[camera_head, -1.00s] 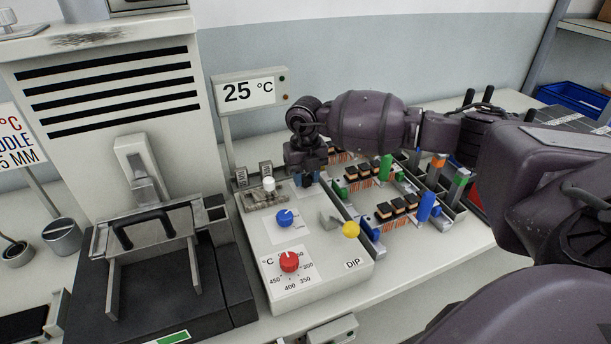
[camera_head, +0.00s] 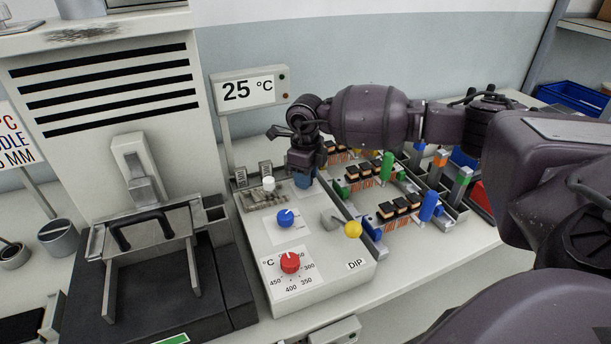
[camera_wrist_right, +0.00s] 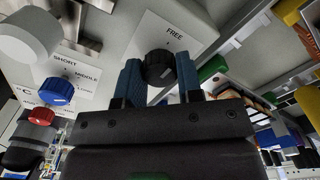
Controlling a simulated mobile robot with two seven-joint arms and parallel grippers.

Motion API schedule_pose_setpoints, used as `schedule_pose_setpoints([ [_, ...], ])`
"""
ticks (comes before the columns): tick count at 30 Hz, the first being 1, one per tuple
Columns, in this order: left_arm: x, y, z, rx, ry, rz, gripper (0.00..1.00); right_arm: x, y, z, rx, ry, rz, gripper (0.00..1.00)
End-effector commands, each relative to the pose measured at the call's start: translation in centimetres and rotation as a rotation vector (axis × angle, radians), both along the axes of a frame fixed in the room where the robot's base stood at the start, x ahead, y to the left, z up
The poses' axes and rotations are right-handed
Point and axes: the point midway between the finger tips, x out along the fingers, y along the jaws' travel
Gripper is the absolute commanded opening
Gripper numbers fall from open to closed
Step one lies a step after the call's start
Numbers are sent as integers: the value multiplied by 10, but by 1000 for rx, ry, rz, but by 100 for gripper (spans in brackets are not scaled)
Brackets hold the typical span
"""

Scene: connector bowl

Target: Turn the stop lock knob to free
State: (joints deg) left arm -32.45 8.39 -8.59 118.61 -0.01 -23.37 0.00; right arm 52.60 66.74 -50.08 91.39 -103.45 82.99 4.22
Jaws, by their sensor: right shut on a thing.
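The stop lock knob is a black round knob (camera_wrist_right: 157,64) on the panel of the pale control box, below a white label (camera_wrist_right: 175,33) that reads FREE. My right gripper (camera_wrist_right: 158,80) has its two blue fingers on either side of this knob and is shut on it. A small pale mark shows on the knob; I cannot tell exactly where it points. In the head view my right gripper (camera_head: 303,180) points down at the far right part of the control box (camera_head: 330,285) and hides the knob. My left gripper is not in view.
On the box are a blue knob (camera_head: 286,217), a red temperature knob (camera_head: 290,262), a white knob (camera_head: 268,183) and a yellow-balled lever (camera_head: 352,230). Connector parts and colored posts (camera_head: 388,166) stand close at right. A display (camera_head: 248,90) reading 25 °C rises behind.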

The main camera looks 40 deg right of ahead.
Motion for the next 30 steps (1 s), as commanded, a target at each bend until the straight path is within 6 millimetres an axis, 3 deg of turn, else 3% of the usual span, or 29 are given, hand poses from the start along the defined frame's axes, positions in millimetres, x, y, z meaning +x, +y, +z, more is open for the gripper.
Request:
schedule_pose_setpoints([
  [20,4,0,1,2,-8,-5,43,0,0,0,0,-1,63,10],
  [21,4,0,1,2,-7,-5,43,0,0,0,0,-1,63,37],
  [24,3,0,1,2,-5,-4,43,0,0,0,0,-1,62,52],
  [26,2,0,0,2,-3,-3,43,0,0,0,0,-1,62,59],
  [30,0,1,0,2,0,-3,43,0,0,0,0,-1,62,59],
])
